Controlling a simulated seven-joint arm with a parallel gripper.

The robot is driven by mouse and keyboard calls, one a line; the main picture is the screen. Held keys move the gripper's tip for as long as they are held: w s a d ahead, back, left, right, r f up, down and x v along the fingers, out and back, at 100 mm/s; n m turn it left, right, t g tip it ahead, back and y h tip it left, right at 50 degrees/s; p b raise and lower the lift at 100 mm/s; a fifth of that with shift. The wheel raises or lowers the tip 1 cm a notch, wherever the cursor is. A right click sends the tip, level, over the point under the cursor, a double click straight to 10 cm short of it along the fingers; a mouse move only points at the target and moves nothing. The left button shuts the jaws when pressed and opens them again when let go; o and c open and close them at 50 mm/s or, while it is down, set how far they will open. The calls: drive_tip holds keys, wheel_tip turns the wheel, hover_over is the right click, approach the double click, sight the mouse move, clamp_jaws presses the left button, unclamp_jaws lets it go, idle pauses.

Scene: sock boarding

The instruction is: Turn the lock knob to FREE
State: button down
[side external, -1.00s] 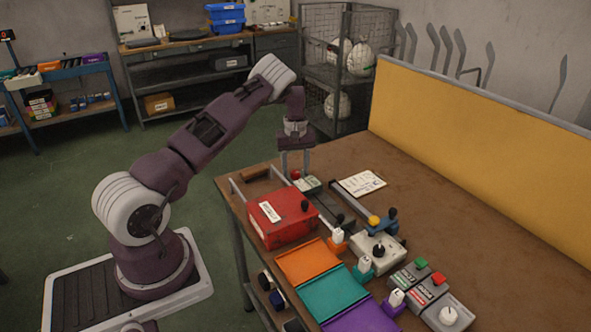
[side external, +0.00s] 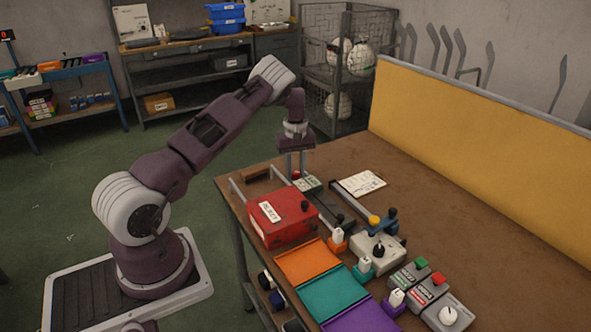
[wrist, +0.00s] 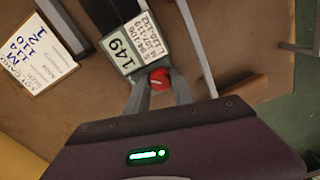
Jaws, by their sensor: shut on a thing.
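A round red knob (wrist: 160,78) with a white line on its face sits at the edge of a small box with a number label (wrist: 136,48) reading 149. I take it as the lock knob; no FREE mark is readable. My gripper (wrist: 160,86) is shut on the red knob, one finger on each side of it. In the side external view my gripper (side external: 297,172) points straight down at the small labelled box (side external: 310,185) behind the red box, and the fingers mostly hide the knob there.
A red box (side external: 283,222) with a black knob stands just in front of my gripper. A paper card (side external: 361,184) lies to the right. Coloured trays (side external: 309,262), a grey box (side external: 378,251) and button boxes (side external: 428,287) fill the front. The right rear of the table is clear.

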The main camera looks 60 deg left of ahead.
drive_tip(key=n, duration=0.4)
drive_tip(key=shift+n, duration=1.8)
drive_tip(key=c, duration=1.1)
unclamp_jaws()
